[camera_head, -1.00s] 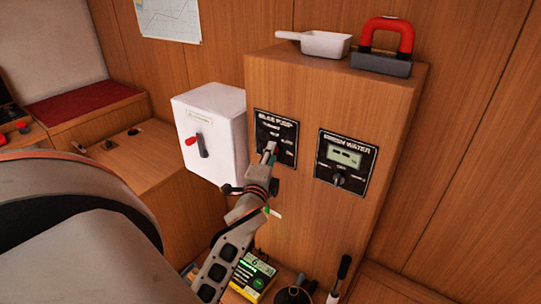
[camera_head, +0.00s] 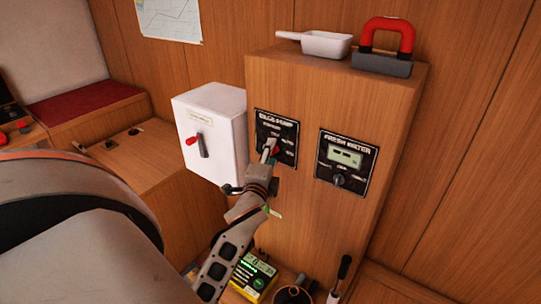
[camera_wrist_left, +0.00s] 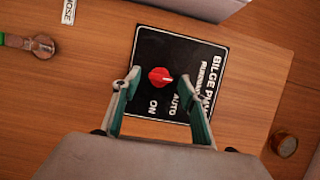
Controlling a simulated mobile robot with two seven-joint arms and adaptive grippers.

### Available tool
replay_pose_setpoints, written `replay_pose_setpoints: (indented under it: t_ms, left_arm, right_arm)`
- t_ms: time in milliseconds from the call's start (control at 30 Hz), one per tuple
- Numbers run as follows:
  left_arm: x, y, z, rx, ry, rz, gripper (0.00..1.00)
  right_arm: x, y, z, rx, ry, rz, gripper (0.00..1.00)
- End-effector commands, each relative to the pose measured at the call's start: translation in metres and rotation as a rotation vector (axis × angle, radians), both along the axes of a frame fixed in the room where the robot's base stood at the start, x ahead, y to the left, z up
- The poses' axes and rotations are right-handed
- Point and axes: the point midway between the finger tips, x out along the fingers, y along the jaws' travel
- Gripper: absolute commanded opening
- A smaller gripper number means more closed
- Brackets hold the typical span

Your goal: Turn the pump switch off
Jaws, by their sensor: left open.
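The bilge pump panel (camera_head: 285,128) is a black plate on the front of the wooden cabinet. In the left wrist view the panel (camera_wrist_left: 192,52) carries a red rotary knob (camera_wrist_left: 160,77), with the words AUTO and ON readable beside it. My left gripper (camera_head: 270,150) is at the panel in the head view. In the left wrist view the left gripper (camera_wrist_left: 160,88) is open, its fingers on either side of the knob and apart from it. The gripper partly hides the knob in the head view. My right gripper is not in view.
A fresh water panel (camera_head: 345,162) with a display and knob sits to the right. A white box (camera_head: 212,130) with a red-tipped lever stands to the left. A white scoop (camera_head: 325,44) and a red-handled object (camera_head: 388,40) lie on the cabinet top.

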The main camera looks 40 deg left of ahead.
Motion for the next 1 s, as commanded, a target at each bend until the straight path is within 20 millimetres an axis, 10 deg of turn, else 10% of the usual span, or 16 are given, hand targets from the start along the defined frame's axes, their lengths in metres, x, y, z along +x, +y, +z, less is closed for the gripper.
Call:
replay_pose_setpoints:
  t_ms: [600, 1000]
  left_arm:
    - [-0.063, -0.035, 0.000, 0.000, 0.001, 0.000, 0.43]
    - [-0.066, -0.036, 0.001, 0.000, 0.000, 0.000, 0.43]
  right_arm:
    - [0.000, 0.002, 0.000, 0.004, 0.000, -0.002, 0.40]
    - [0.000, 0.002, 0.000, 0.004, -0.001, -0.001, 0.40]
